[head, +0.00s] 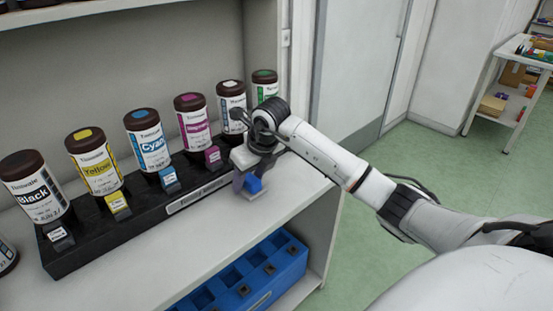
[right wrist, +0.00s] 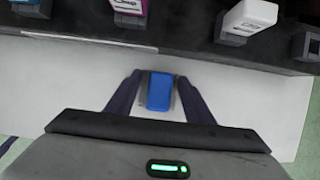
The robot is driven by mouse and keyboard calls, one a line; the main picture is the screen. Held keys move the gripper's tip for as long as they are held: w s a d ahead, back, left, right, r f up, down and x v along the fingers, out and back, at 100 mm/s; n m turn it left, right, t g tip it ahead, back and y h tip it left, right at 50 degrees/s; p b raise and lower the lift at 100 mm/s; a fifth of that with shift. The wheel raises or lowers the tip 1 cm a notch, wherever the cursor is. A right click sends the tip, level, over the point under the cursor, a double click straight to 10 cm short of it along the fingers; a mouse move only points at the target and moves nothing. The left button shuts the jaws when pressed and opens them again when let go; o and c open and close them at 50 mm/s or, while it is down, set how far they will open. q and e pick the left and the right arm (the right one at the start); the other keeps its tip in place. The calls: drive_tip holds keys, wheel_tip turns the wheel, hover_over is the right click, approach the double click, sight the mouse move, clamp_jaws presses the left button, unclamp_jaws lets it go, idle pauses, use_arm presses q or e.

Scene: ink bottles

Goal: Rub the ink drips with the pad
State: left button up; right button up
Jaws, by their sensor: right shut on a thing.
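My right gripper (head: 245,183) points down over the front part of the white shelf, in front of the black bottle rack. It is shut on a small blue pad (head: 254,184), which has a pale underside. The pad also shows in the right wrist view (right wrist: 160,91), between the two dark fingers (right wrist: 158,95). The pad is close to the shelf surface; I cannot tell if it touches. No ink drips can be made out on the visible shelf; the arm and gripper hide part of it. My left gripper is not in view.
The black rack (head: 62,258) holds several ink bottles, including black (head: 35,187), yellow (head: 94,163), cyan (head: 147,140) and magenta (head: 191,123), with small labelled tabs in front. A blue crate (head: 283,284) is on the lower shelf. The white shelf (head: 170,265) is clear in front of the rack.

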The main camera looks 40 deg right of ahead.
drive_tip(key=shift+w, duration=0.4)
wheel_tip(320, 180, up, 4)
drive_tip(key=shift+w+f+p, duration=0.1)
drive_tip(key=shift+p, duration=1.15)
drive_tip(key=shift+r, duration=0.4)
drive_tip(key=shift+r+p, duration=1.5)
drive_tip(key=shift+r, duration=0.15)
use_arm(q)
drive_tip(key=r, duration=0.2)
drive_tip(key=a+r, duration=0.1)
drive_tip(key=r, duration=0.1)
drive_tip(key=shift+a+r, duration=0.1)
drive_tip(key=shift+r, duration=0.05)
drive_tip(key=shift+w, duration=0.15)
